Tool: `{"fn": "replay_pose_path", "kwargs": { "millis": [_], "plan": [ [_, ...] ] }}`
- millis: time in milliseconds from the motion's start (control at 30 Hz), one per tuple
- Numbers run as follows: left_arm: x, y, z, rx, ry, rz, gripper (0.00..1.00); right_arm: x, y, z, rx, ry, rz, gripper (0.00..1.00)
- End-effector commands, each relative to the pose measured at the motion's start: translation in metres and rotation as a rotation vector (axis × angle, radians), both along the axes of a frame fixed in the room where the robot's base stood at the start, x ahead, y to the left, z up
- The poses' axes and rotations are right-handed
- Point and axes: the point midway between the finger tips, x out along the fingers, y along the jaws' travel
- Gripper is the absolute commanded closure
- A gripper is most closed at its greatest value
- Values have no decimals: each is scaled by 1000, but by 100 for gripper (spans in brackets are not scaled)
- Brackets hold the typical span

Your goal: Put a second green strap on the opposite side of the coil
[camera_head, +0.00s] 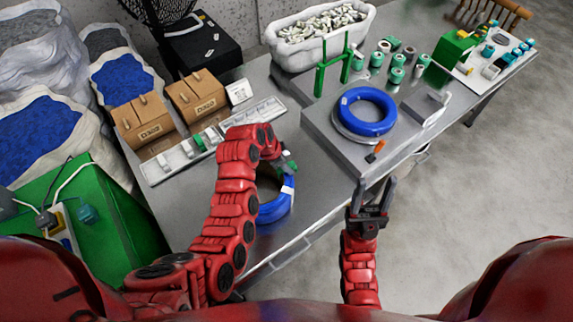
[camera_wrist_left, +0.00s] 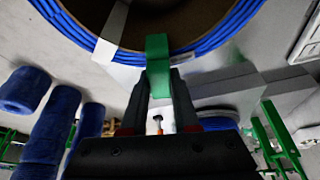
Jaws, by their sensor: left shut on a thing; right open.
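A blue cable coil (camera_head: 276,211) lies on the grey table at the near edge, partly hidden by my left arm. A white band (camera_head: 288,190) crosses it; the band also shows in the left wrist view (camera_wrist_left: 112,32). My left gripper (camera_head: 285,167) is at the coil's far right side. In the left wrist view my left gripper (camera_wrist_left: 159,88) is shut on a green strap (camera_wrist_left: 157,62), which overlaps the coil's rim (camera_wrist_left: 215,40). I cannot tell whether the strap goes around the cable. My right gripper (camera_head: 371,196) is open and empty by the table's front edge.
Another blue coil (camera_head: 367,124) lies on a raised metal plate (camera_head: 330,128), with a green stand (camera_head: 320,80) and an orange-handled tool (camera_head: 375,152) nearby. Several green-and-white spools (camera_head: 397,75) stand behind. Cardboard boxes (camera_head: 143,118) and a white bin (camera_head: 285,58) line the back.

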Motion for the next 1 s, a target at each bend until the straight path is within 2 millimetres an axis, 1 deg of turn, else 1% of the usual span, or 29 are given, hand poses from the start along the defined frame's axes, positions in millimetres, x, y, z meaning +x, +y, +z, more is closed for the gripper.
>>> {"fn": "replay_pose_path", "kwargs": {
  "millis": [400, 700, 1000],
  "plan": [
    [0, 0, -2, 0, 0, 0, 100, 0, 0, -2, 0, 0, 0, 48],
    [0, 0, -10, 0, -1, 0, 100, 0, 0, -10, 0, 0, 0, 48],
    [1, 0, -3, 0, -3, 1, 100, 0, 0, -9, 0, 0, 0, 48]
  ]
}}
